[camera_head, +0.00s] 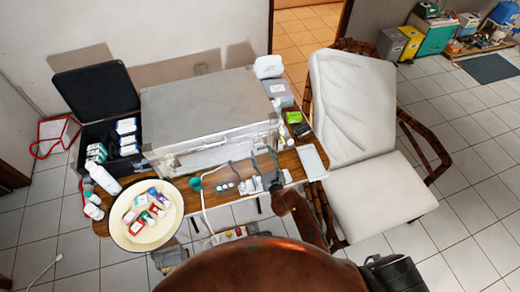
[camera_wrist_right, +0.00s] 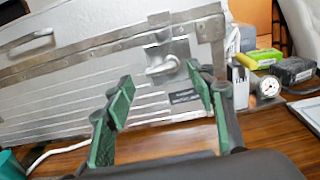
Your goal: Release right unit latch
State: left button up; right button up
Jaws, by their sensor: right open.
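The unit is a closed silver metal case (camera_head: 205,105) on the wooden table. Its front fills the upper part of the right wrist view (camera_wrist_right: 60,85). A metal latch (camera_wrist_right: 162,66) sits on the case's front near the right end, below the lid edge. My right gripper (camera_head: 264,162) is in front of that end of the case. In the right wrist view its green-padded fingers (camera_wrist_right: 160,80) are apart, with the latch between and beyond their tips. Nothing is held. I cannot tell whether the fingers touch the case. My left gripper is not in view.
A pressure gauge (camera_wrist_right: 269,86) and a green box (camera_wrist_right: 260,58) stand right of the case. A round plate (camera_head: 126,234) with small boxes and an open black case (camera_head: 95,90) are at left. A teal cup (camera_head: 195,184) stands in front. A white reclining chair (camera_head: 375,195) is at right.

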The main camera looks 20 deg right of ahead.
aim_at(259, 146)
jog(key=shift+w, duration=1.55)
jog(key=shift+c, duration=0.2)
jog(key=shift+a, duration=0.1)
jog(key=c, duration=1.1)
